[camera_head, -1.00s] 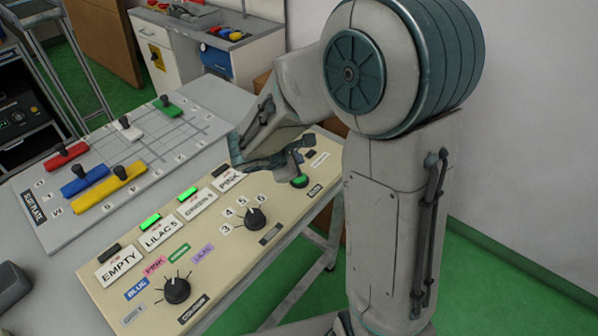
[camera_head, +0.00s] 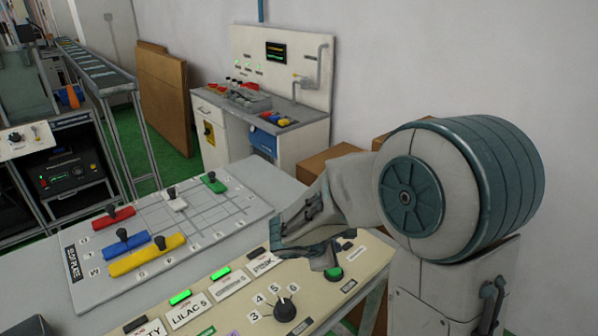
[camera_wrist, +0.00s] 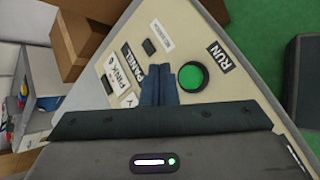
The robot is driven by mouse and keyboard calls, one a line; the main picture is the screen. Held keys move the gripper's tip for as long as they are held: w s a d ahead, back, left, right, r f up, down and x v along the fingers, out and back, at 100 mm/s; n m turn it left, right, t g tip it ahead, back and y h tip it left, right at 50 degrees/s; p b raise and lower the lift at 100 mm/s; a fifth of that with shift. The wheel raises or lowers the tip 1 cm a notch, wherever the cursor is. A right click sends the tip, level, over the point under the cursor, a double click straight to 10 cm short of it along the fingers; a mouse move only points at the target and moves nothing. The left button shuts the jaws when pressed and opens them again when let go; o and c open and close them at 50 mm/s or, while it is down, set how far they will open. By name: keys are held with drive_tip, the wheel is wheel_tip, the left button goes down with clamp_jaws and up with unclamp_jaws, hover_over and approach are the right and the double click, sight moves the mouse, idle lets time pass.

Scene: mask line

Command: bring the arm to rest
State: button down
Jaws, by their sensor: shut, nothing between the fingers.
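My gripper (camera_head: 330,262) is above the right end of the beige control panel (camera_head: 235,302), close to the green RUN button (camera_head: 333,273). In the wrist view my gripper (camera_wrist: 158,72) has its two fingers together with nothing between them. The green button (camera_wrist: 191,77) lies just right of the fingertips there, and I cannot tell the exact height between them. My arm is bent, with its large round joint at the right of the head view.
A slotted plate (camera_head: 75,275) with coloured sliders lies left of the panel. Cardboard boxes (camera_head: 325,160) stand behind my arm. The wall is close at right.

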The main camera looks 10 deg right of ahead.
drive_tip(key=s+r+m+g+y, duration=0.1)
drive_tip(key=s+r+m+y, duration=0.2)
drive_tip(key=s+m, duration=0.5)
drive_tip(key=s+r+m+g+y, duration=0.2)
drive_tip(key=s+r+m+y, duration=0.2)
drive_tip(key=s+m, duration=0.5)
drive_tip(key=s+r, duration=0.1)
drive_tip(key=s, duration=0.1)
drive_tip(key=shift+s+d+p, duration=0.35)
drive_tip(key=shift+s+p, duration=0.05)
